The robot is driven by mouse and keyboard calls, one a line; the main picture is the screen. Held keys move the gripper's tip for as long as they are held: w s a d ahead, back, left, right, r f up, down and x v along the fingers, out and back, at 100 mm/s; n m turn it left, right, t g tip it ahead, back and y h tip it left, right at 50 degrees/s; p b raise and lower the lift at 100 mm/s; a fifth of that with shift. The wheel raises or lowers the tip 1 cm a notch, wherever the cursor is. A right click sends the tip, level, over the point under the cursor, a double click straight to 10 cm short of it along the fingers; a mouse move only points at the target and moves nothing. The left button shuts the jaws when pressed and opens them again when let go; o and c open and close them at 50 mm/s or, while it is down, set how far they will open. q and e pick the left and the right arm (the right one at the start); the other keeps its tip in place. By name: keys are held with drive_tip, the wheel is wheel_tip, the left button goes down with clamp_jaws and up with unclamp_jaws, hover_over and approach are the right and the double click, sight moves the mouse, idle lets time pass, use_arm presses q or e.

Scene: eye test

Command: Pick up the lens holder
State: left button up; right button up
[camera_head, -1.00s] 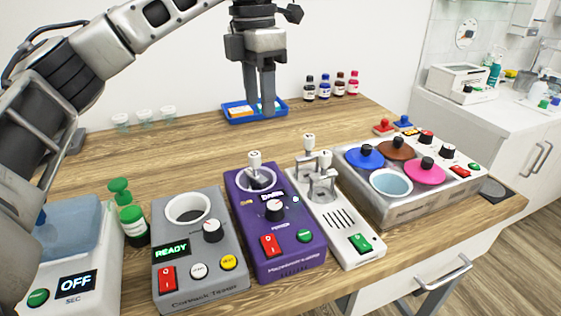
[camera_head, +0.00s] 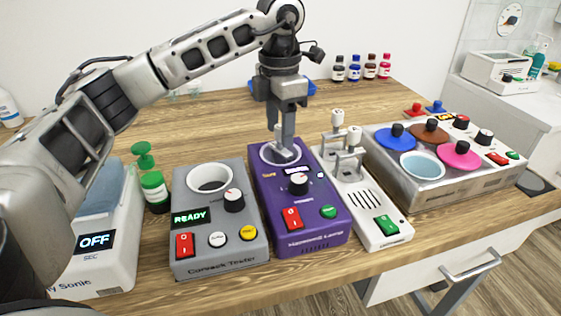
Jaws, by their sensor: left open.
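A lens holder (camera_head: 285,156) stands in the round well of the purple lamp unit (camera_head: 318,234). Its upper part is mostly hidden by my left gripper (camera_head: 281,138), which points down over the well with its fingers at the holder. The gripper is open; whether the fingers touch the holder cannot be told. Two similar holders with white knobs, one behind (camera_head: 337,118) and one in front (camera_head: 354,136), stand in the white unit (camera_head: 378,226) to the right. My right gripper is out of view.
A grey tester (camera_head: 215,252) reading READY stands left of the purple unit, with a green-capped bottle (camera_head: 155,190) beside it. A tray unit with coloured lids (camera_head: 460,154) is at right. Small bottles (camera_head: 354,70) and a blue tray (camera_head: 260,90) stand behind. The wooden table's back left is clear.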

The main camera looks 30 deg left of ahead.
use_arm(q)
wheel_tip(320, 180, down, 2)
drive_tip(key=shift+f, duration=0.1)
clamp_jaws()
